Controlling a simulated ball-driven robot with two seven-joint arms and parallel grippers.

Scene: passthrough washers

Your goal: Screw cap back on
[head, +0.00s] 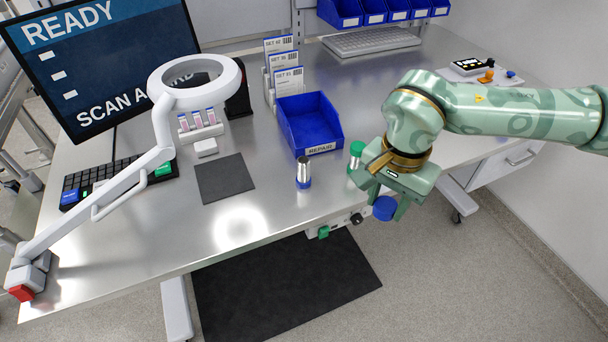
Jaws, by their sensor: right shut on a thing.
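My right gripper (387,206) is shut on a round blue cap (384,209). It holds the cap in front of the table's front edge, to the right of the small containers. I cannot tell which container the blue cap fits. My left gripper is not in view.
A blue REPAIR bin (308,124) stands behind the containers. A dark mat (224,178) lies left of the silver cylinder. A white ring lamp (157,150) reaches over the table's left side. Bare metal table surface (255,215) lies in front of the mat.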

